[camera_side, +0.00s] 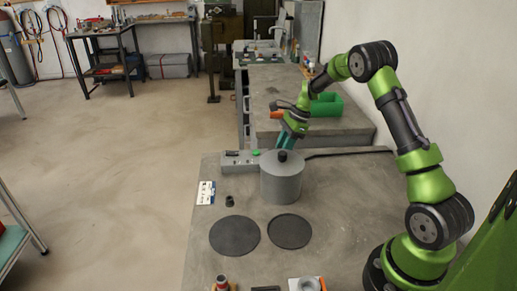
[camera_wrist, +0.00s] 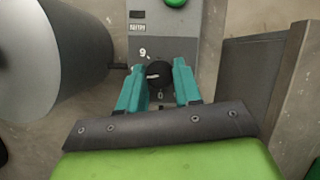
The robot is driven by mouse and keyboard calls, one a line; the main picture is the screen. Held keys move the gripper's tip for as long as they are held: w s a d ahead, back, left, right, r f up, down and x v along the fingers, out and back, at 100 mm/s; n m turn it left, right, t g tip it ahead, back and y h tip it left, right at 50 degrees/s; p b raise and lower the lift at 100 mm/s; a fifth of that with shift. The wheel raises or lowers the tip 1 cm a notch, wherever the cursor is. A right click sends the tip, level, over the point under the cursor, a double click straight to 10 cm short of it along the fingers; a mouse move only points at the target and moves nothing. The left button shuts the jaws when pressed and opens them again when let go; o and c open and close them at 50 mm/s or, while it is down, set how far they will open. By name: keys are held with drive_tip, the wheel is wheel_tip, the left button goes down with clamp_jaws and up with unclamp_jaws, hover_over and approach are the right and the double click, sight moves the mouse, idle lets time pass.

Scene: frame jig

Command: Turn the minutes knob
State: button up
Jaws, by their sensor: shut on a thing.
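The minutes knob (camera_wrist: 158,78) is a black round knob with a white pointer mark, on a grey control panel (camera_wrist: 170,45). In the wrist view my gripper (camera_wrist: 159,76) has its two teal fingers on either side of the knob, shut on it. The pointer mark points to the left. A "9" label shows above the knob and a "0" below it.
The large grey cylinder stands close to the left of my gripper in the wrist view (camera_wrist: 50,60). Two dark discs (camera_side: 235,236) and a small black part (camera_side: 229,201) lie on the table front. A green bin (camera_side: 326,105) stands on the bench behind.

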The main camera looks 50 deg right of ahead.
drive_tip(key=n, duration=0.1)
drive_tip(key=n+g, duration=0.1)
drive_tip(key=n, duration=0.1)
drive_tip(key=shift+w+d+n+y, duration=0.1)
drive_tip(key=shift+d+n+y, duration=0.05)
drive_tip(key=shift+n+y, duration=0.15)
drive_tip(key=n+g, duration=0.2)
drive_tip(key=n, duration=0.2)
drive_tip(key=shift+w+n, duration=0.15)
drive_tip(key=shift+n, duration=0.15)
drive_tip(key=n+g, duration=0.1)
drive_tip(key=n, duration=0.2)
drive_tip(key=shift+n+g, duration=0.3)
drive_tip(key=shift+w+r+n+g+h, duration=0.1)
drive_tip(key=shift+n+g+h, duration=0.2)
drive_tip(key=shift+n, duration=0.6)
drive_tip(key=shift+w+n+g+h, duration=0.1)
drive_tip(key=shift+n+g+h, duration=0.15)
drive_tip(key=shift+n, duration=0.65)
drive_tip(key=o, duration=1)
drive_tip(key=shift+o, duration=0.2)
